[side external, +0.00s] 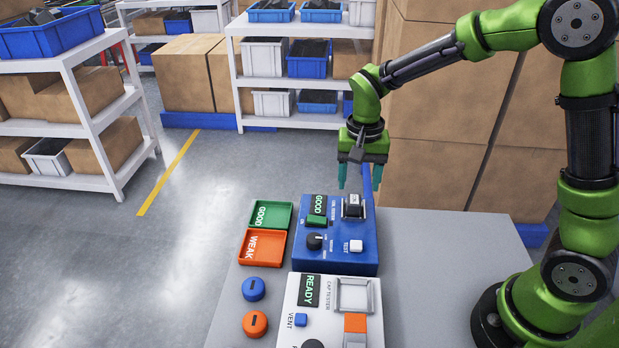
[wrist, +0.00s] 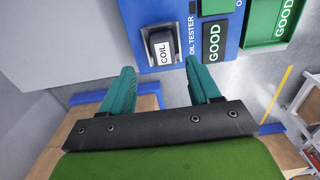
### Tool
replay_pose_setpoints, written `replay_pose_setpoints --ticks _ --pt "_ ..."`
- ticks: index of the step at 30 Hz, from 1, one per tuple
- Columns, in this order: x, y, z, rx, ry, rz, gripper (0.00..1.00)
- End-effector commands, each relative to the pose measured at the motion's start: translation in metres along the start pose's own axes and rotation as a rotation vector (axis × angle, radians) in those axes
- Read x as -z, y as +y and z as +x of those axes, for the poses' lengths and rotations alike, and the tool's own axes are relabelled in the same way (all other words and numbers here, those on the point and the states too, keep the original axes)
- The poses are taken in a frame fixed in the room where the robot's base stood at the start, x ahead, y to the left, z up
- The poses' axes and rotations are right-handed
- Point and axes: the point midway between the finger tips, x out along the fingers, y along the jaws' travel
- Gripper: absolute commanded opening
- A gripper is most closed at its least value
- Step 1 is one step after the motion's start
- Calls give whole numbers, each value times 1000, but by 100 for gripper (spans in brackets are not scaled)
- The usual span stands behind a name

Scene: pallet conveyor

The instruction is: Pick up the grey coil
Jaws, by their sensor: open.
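In the wrist view the coil (wrist: 161,47) is a dark grey block with a white label reading COIL. My gripper (side external: 360,187) hangs above the coil, pointing down, with its two teal fingers apart. In the wrist view the fingers (wrist: 160,77) are spread to either side below the coil, with nothing between them. The coil's underside is hidden in the holder.
The tester has a green GOOD display (side external: 318,206), a black knob (side external: 315,241) and a white TEST button (side external: 356,246). Green GOOD (side external: 268,216) and orange WEAK (side external: 262,251) trays lie left. A white cap tester (side external: 330,318) stands in front.

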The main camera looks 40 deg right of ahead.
Motion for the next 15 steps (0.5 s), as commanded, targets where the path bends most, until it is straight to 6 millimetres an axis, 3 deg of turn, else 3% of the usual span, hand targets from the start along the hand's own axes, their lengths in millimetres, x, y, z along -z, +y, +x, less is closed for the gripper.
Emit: replay_pose_setpoints --ticks 9,15 --pt "-4 -5 42 -3 -4 -1 62" --pt "-3 -5 52 0 -1 1 62"
